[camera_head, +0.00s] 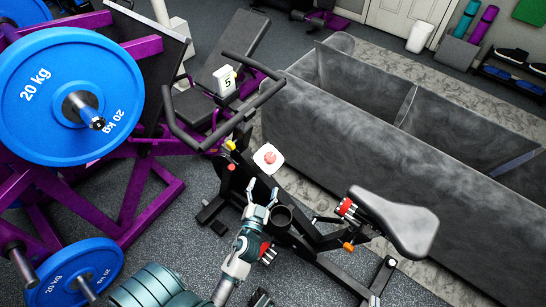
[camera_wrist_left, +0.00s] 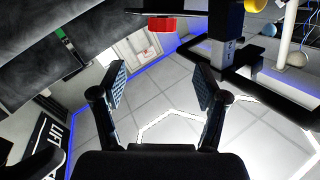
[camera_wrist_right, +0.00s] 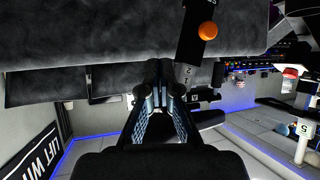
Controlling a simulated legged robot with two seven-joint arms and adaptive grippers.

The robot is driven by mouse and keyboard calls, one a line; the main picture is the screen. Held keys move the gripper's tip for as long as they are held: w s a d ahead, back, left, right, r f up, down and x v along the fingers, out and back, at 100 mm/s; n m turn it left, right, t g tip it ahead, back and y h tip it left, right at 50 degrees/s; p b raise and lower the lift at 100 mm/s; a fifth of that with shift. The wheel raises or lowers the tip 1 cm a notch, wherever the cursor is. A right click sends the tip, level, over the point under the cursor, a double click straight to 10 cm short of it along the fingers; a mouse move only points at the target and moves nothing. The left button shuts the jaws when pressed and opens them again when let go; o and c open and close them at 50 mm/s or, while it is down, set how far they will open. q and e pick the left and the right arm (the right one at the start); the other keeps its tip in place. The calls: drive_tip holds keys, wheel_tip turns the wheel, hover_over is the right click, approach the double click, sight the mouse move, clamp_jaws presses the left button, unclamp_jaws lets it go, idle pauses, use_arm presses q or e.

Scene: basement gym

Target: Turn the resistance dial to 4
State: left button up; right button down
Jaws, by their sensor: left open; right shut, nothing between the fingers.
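The exercise bike stands in the middle of the head view, with a red dial (camera_head: 270,158) on a white plate on its frame. A small white display (camera_head: 224,81) near the handlebar (camera_head: 220,133) reads 5. My left gripper (camera_head: 262,194) is open and empty, just below the dial in the picture and apart from it. In the left wrist view its spread fingers (camera_wrist_left: 160,90) are below a red part (camera_wrist_left: 161,24), probably the dial. My right gripper (camera_head: 317,219) is partly hidden near the bike seat. In the right wrist view its fingers (camera_wrist_right: 160,95) are shut and empty.
The grey seat (camera_head: 402,222) and an orange knob (camera_head: 348,246) are right of the dial; the knob also shows in the right wrist view (camera_wrist_right: 207,30). A purple rack with blue 20 kg plates (camera_head: 45,95) stands at left. A large grey partition (camera_head: 360,150) is behind the bike.

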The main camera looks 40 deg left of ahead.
sight(272, 158)
use_arm(q)
drive_tip(key=x, duration=1.2)
drive_tip(key=shift+w+a+f, duration=0.15)
drive_tip(key=shift+w+a, duration=0.1)
drive_tip(key=shift+a, duration=0.1)
drive_tip(key=shift+w, duration=0.5)
drive_tip(key=shift+a, duration=0.1)
drive_tip(key=c, duration=1.2)
